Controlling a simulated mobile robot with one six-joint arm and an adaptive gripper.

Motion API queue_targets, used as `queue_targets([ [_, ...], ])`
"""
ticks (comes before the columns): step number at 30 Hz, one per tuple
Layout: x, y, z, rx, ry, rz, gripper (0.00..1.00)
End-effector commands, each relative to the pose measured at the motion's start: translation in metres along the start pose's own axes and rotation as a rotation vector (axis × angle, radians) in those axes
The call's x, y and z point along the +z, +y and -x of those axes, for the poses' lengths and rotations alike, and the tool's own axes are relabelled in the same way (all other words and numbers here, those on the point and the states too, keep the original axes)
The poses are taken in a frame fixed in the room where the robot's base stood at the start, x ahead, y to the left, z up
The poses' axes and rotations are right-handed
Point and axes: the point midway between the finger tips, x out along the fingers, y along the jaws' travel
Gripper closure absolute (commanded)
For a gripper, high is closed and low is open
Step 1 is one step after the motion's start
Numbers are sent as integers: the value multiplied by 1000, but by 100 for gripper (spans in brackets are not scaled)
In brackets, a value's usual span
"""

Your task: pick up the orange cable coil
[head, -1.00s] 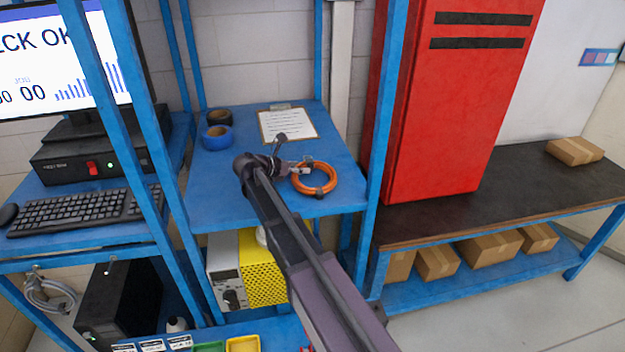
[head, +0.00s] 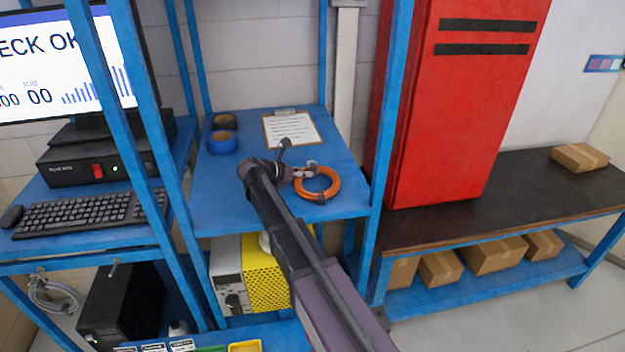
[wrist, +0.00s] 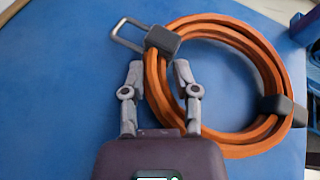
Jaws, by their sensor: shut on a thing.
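The orange cable coil (head: 336,182) is at the front right of the blue shelf (head: 235,205) in the head view. It fills the right half of the wrist view (wrist: 285,75), with a dark clasp and metal loop at its top left and a dark block at its lower right. My gripper (wrist: 158,70) has one finger on each side of the coil's left strand, just below the clasp, and is shut on it. In the head view my gripper (head: 304,171) reaches the coil's left side. I cannot tell whether the coil is clear of the shelf.
A clipboard (head: 290,130) lies behind the coil. A blue tape roll (head: 221,142) and a dark roll (head: 225,121) are at the back left. Blue uprights frame the shelf, and a red cabinet (head: 450,120) stands to the right. The shelf's left front is bare.

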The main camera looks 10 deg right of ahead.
Motion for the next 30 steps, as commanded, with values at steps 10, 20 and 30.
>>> queue_targets([
  [10,6,0,3,2,1,-1,100],
  [20,28,-4,13,2,0,0,100],
  [30,20,-63,32,3,0,0,100],
])
